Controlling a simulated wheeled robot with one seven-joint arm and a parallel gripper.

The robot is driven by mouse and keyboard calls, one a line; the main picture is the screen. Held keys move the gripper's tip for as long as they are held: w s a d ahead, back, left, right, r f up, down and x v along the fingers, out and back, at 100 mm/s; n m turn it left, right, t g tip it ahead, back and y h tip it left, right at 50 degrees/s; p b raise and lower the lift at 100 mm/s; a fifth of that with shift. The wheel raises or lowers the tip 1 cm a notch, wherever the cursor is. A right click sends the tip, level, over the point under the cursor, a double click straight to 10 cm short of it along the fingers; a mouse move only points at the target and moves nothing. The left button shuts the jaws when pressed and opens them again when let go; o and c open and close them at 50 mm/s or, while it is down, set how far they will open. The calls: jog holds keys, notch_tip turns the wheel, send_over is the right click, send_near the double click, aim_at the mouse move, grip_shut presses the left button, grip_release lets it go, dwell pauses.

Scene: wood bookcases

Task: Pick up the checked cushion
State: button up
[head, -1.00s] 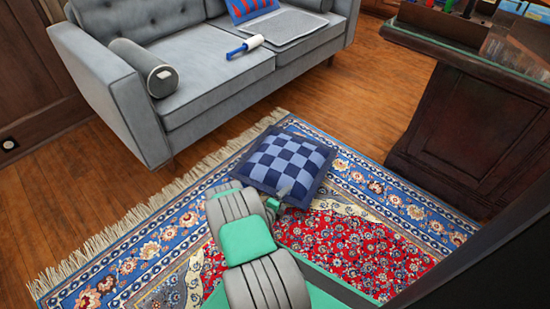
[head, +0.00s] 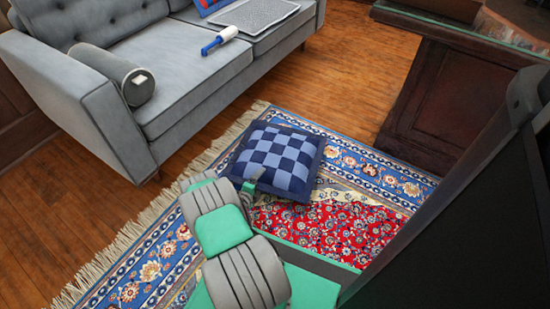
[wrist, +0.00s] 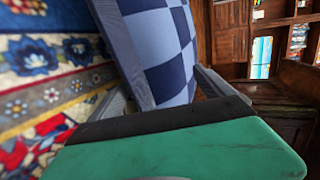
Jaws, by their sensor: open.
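The blue checked cushion (head: 280,158) lies on the patterned rug in the head view, with light and dark blue squares. My gripper (head: 254,182) is at its near left edge, partly hidden behind my wrist. In the wrist view the cushion (wrist: 165,50) fills the upper middle, and my gripper (wrist: 160,84) has its jaws apart with the cushion's edge between them. I cannot tell whether either finger touches it.
A dark wood desk (head: 450,90) stands at the right. Bare floor (head: 290,90) lies between sofa and rug (head: 320,220).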

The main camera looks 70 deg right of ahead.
aim_at(262, 178)
jog(key=b+x, duration=0.2)
jog(key=x, duration=0.2)
jog(key=shift+d+f+b, duration=0.25)
jog(key=shift+d+b, duration=0.05)
jog(key=shift+b, duration=0.05)
jog(key=shift+d+r, duration=0.1)
jog(key=shift+d, duration=0.2)
jog(key=shift+w, duration=0.1)
jog(key=shift+c, duration=0.5)
jog(key=c, duration=1.4)
jog(key=shift+r, duration=0.1)
jog(key=shift+c, duration=0.2)
